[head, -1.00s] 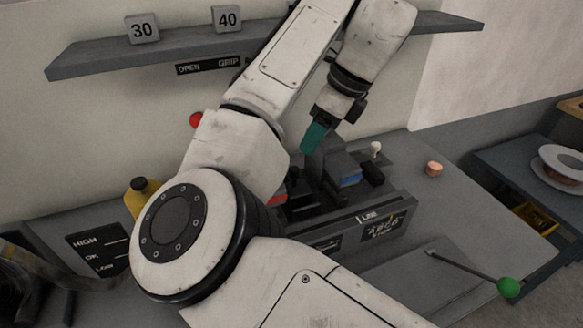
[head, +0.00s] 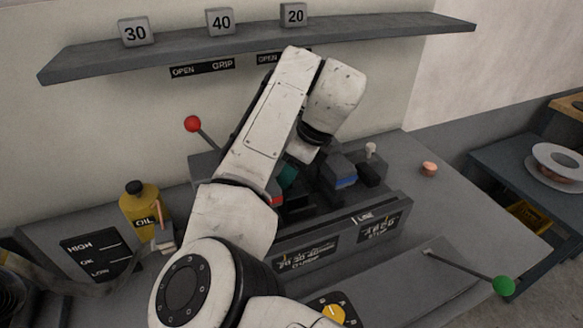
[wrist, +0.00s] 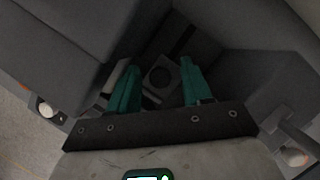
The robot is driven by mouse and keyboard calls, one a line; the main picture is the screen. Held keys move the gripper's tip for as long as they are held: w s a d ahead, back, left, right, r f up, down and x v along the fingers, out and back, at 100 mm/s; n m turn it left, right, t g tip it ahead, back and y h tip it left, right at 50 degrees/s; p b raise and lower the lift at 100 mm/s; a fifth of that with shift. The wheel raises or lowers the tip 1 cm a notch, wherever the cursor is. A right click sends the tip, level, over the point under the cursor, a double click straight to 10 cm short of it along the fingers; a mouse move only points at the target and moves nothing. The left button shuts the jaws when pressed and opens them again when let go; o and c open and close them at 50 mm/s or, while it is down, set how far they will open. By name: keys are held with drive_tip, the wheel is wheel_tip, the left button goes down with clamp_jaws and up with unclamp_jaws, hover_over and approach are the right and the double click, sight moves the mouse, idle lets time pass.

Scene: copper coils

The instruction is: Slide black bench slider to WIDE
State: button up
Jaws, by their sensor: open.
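My gripper (wrist: 158,66) is open, its two teal fingers spread in the wrist view. Between and beyond them is a dark block with a round mark (wrist: 160,77), which may be the black slider; I cannot tell for sure. Nothing is clearly held. In the head view a teal finger (head: 288,176) shows low over the dark fixture on the bench, behind the front panel, and my arm hides much of that area. A black block (head: 370,173) stands to the right on the same fixture. I cannot read any WIDE mark.
A red-knobbed lever (head: 192,124) rises left of my arm, near the yellow oil bottle (head: 146,208). A green-knobbed lever (head: 503,286) sticks out front right. A blue-edged block (head: 340,172) stands close right of the gripper. The shelf (head: 380,32) hangs above.

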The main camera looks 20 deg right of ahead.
drive_tip(key=shift+c, duration=0.2)
clamp_jaws()
idle(0.3)
drive_tip(key=shift+w+r+p, duration=0.1)
drive_tip(key=shift+w+p, duration=0.5)
drive_tip(key=shift+w, duration=1.1)
drive_tip(key=shift+o, duration=0.2)
unclamp_jaws()
drive_tip(key=v, duration=1)
drive_tip(key=shift+r+b, duration=0.3)
drive_tip(key=shift+b, duration=0.1)
